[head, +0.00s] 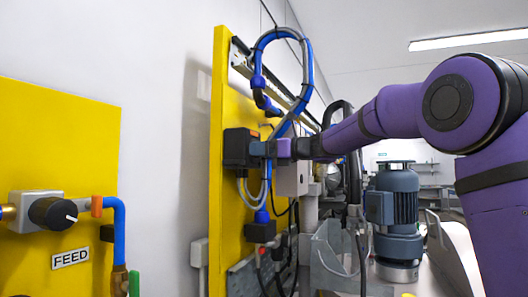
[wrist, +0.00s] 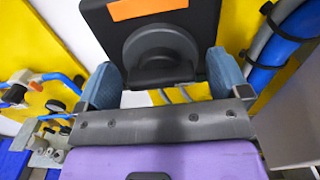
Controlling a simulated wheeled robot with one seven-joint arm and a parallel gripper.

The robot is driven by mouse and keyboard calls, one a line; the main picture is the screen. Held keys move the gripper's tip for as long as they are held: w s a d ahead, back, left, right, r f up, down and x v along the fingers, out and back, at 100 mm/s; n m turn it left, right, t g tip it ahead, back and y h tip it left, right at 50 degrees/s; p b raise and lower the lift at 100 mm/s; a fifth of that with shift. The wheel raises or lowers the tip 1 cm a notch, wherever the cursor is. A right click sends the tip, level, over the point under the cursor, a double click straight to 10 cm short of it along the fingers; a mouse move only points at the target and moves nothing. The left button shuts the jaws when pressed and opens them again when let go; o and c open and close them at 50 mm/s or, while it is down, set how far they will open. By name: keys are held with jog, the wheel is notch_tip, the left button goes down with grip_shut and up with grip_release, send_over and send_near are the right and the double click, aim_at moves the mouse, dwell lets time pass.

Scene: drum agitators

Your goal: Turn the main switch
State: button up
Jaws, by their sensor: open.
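The main switch appears to be the black box (wrist: 207,18) with a round dark grey knob (wrist: 160,45) and an orange label (wrist: 147,8) in the wrist view. In the head view the black box (head: 238,147) is mounted on the yellow panel. My gripper (wrist: 166,80) is open, its two blue fingers spread left and right of the knob's lower part with nothing between them clearly gripped. In the head view my gripper (head: 268,149) points left, with its tips close to the box face. Whether the fingers touch the knob cannot be told.
Blue and grey hoses (head: 310,75) loop above the gripper, and more (wrist: 275,50) run close on the right in the wrist view. A grey box (head: 291,178) sits just below my wrist. A motor (head: 397,210) stands right. A FEED valve panel (head: 60,150) is at left.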

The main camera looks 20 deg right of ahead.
jog(key=c, duration=0.9)
jog(key=shift+c, duration=0.2)
jog(key=shift+n, duration=0.3)
jog(key=n, duration=0.3)
jog(key=shift+f+n, duration=0.1)
jog(key=shift+n, duration=0.3)
jog(key=n, duration=0.9)
jog(key=shift+s+a+f, duration=0.1)
jog(key=shift+f+n, duration=0.1)
jog(key=shift+n, duration=2.1)
